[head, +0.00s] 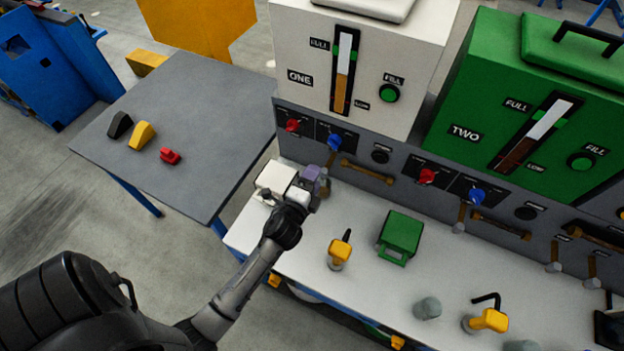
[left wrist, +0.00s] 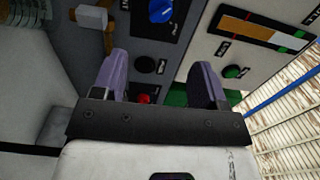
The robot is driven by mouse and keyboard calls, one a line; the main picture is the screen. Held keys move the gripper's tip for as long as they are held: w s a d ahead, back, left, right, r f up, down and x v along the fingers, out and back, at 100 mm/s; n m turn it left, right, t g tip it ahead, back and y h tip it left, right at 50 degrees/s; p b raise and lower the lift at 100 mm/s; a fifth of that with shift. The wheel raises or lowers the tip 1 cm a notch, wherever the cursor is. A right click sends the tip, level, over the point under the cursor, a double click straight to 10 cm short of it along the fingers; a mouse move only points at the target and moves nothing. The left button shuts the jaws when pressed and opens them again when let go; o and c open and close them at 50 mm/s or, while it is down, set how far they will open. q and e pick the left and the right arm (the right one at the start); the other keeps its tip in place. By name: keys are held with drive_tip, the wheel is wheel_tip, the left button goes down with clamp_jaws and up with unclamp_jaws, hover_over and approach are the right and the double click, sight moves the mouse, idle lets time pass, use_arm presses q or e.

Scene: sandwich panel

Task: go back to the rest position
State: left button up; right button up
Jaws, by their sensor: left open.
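My left gripper (head: 312,181) is above the white bench, close to the front of the grey control panel (head: 355,160) below the white box marked ONE (head: 300,50). In the left wrist view its two purple fingers (left wrist: 165,82) stand apart with nothing between them. Behind the fingers, that view shows the panel with a blue knob (left wrist: 160,10), a black round knob (left wrist: 145,64) and a red part (left wrist: 144,98). My right gripper shows in neither view.
A white block-like item (head: 272,178) is beside the left gripper. A green box (head: 400,235), yellow tools (head: 339,252) and a grey cylinder (head: 427,308) stand on the bench. A grey table (head: 200,110) at left holds small black, yellow and red items. The green box marked TWO (head: 540,100) stands right.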

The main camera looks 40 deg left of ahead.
use_arm(q)
drive_tip(key=shift+s, duration=0.1)
idle(0.3)
idle(0.3)
drive_tip(key=s+a+f+n+g+y, duration=0.15)
drive_tip(key=s+f+n+g, duration=0.45)
drive_tip(key=n, duration=0.6)
drive_tip(key=s+d+r+n+g+h, duration=0.1)
drive_tip(key=s+d+r+g+h, duration=0.1)
drive_tip(key=s+d+g+h, duration=0.3)
drive_tip(key=s+d+r+h, duration=0.2)
drive_tip(key=s+d, duration=0.4)
drive_tip(key=d, duration=0.1)
drive_tip(key=s+f+m+g+p, duration=0.1)
drive_tip(key=s+f+g, duration=0.2)
drive_tip(key=s, duration=0.6)
wheel_tip(320, 180, up, 26)
drive_tip(key=p, duration=2.6)
drive_tip(key=shift+w+d+r+t, duration=0.15)
drive_tip(key=shift+w+d+t, duration=0.05)
drive_tip(key=shift+t, duration=0.1)
drive_tip(key=shift+h, duration=0.25)
